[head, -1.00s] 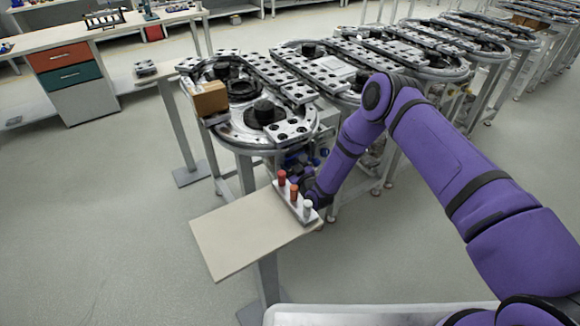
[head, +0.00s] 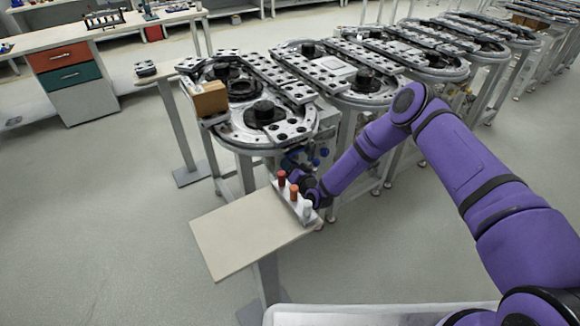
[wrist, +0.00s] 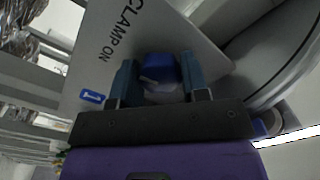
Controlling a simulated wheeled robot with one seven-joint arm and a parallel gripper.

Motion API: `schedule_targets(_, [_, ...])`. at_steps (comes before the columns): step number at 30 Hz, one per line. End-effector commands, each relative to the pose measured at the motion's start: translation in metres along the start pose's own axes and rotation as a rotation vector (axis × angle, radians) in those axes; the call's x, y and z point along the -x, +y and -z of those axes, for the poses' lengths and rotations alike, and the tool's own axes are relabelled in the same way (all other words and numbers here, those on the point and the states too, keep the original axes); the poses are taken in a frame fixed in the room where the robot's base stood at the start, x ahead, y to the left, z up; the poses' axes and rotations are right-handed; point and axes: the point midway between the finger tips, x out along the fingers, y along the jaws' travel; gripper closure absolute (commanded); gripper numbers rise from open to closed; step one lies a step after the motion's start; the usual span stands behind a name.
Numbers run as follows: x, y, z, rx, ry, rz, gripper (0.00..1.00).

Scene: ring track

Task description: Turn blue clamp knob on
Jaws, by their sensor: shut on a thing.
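The blue clamp knob (wrist: 160,68) shows in the wrist view in front of a pale plate (wrist: 140,35) lettered "CLAMP ON", with a small blue mark at its lower left. My gripper (wrist: 160,80) has one finger on each side of the knob and is shut on it. The knob's exact turn angle is hard to read. In the head view my gripper (head: 303,185) is low beside the near ring track (head: 235,137), partly hidden behind a small rack. The gripped knob cannot be made out there.
A beige shelf (head: 245,232) juts out at the front, with a rack (head: 300,208) of red, orange and white pegs close to my wrist. A brown box (head: 209,98) sits on the track's left edge. More ring tracks run off to the back right. Floor at left is open.

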Motion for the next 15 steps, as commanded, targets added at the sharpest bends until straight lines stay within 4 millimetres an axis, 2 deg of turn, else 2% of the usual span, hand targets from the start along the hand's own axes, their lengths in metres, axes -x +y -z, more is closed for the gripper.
schedule_targets(7, [0.0015, 0.0014, -0.0017, -0.133, -0.003, -0.003, 0.82])
schedule_targets(15, [0.0016, 0.0011, -0.0021, -0.195, -0.005, -0.002, 0.82])
